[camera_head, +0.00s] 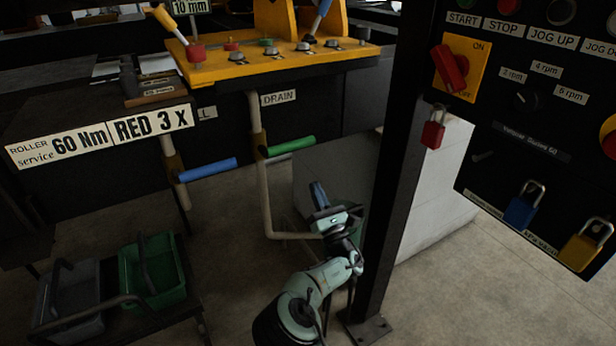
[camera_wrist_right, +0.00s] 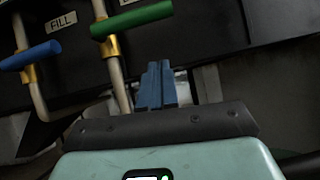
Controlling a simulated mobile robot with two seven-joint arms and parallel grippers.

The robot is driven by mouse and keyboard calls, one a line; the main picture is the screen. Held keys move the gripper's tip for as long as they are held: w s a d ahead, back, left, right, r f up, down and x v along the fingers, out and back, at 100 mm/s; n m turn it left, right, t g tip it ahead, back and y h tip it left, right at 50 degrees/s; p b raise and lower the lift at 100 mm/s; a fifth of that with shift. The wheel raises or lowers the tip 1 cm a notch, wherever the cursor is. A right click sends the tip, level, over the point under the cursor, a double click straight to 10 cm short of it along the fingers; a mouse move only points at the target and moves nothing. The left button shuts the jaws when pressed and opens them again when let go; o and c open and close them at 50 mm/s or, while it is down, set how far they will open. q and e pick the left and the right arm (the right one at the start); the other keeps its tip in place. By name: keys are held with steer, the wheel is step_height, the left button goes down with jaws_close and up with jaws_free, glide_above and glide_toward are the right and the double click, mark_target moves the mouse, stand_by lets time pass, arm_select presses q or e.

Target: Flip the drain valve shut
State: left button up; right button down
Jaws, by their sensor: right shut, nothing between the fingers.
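The drain valve has a green lever handle (camera_head: 290,146) on a pale vertical pipe, below the DRAIN label (camera_head: 278,97). The lever points right, crosswise to its pipe and tilted slightly upward. In the right wrist view the green handle (camera_wrist_right: 131,20) is at the top, above and left of the fingers. My right gripper (camera_head: 318,188) is below and right of the green lever in the head view, apart from it. Its blue fingers (camera_wrist_right: 157,75) are shut together and empty. My left gripper is in neither view.
A blue lever (camera_head: 208,169) on a second pipe is left of the drain lever, by the FILL label (camera_wrist_right: 62,21). A dark post (camera_head: 396,170) stands just right of my right gripper. A green crate (camera_head: 182,285) is at lower left. Floor shows between.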

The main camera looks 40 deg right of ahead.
steer(key=v, duration=0.4)
stand_by(0.6)
